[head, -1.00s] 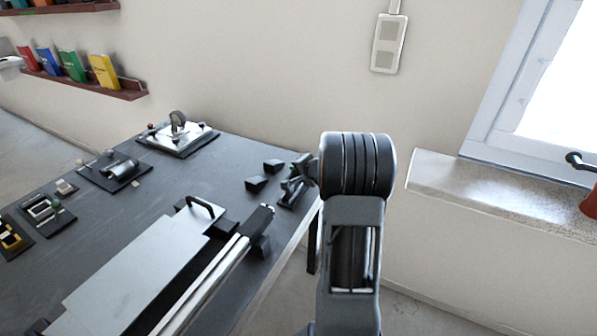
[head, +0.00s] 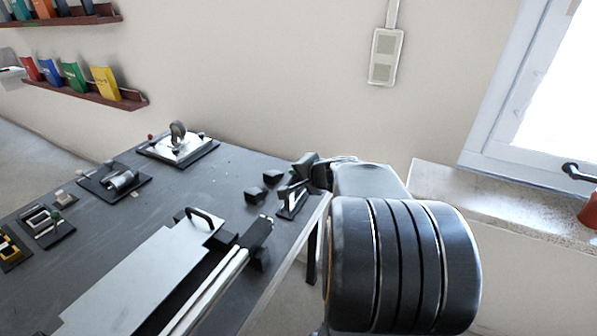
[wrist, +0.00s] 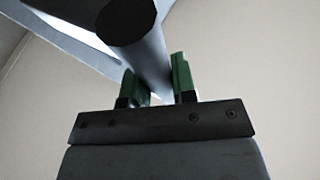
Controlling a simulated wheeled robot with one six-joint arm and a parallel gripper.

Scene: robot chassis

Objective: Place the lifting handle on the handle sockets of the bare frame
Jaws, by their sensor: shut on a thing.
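My gripper (wrist: 158,88) has green-lined fingers shut on a grey round bar (wrist: 150,58) with a dark end, seemingly the lifting handle. In the head view my gripper (head: 302,172) is at the table's right edge, and the held piece cannot be told apart from the dark parts there. A long assembly with a pale plate (head: 140,270) and bright rails (head: 208,288) lies at the front, perhaps the frame. A black arched handle (head: 200,218) stands at its far end. I cannot make out the sockets.
Two small black blocks (head: 255,195) (head: 272,177) stand left of my gripper. Several part stands line the table's left and back, including one with a wheel (head: 178,142). A stone window sill (head: 490,205) is at right. The table's middle is fairly clear.

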